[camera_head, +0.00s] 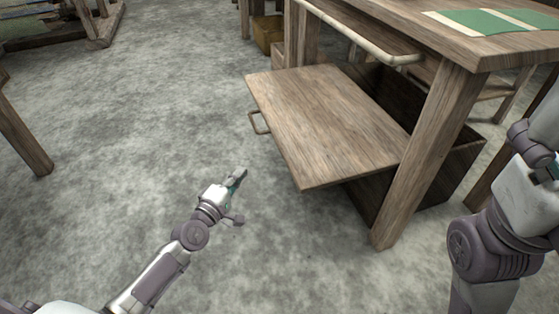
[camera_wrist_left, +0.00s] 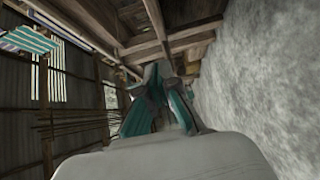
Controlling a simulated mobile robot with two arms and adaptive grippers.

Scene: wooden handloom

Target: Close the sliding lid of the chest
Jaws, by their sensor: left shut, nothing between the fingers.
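The chest (camera_head: 455,168) is a dark wooden box on the floor, partly under a wooden table. Its sliding lid (camera_head: 325,125) is a flat wooden board that sticks out to the left, well past the chest, leaving part of the dark inside showing. A small handle (camera_head: 258,123) sits on the lid's left edge. My left gripper (camera_head: 239,176) is shut and empty, left of the lid's front corner and apart from it, nearer to me than the handle. It also shows in the left wrist view (camera_wrist_left: 160,75). My right gripper is not in view; only my right arm shows.
The table's front leg (camera_head: 432,150) stands before the chest. A pale rail (camera_head: 365,38) runs along the table's left side, above the lid. Green and cream cloth (camera_head: 490,20) lies on top. The grey floor (camera_head: 130,130) left of the lid is clear.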

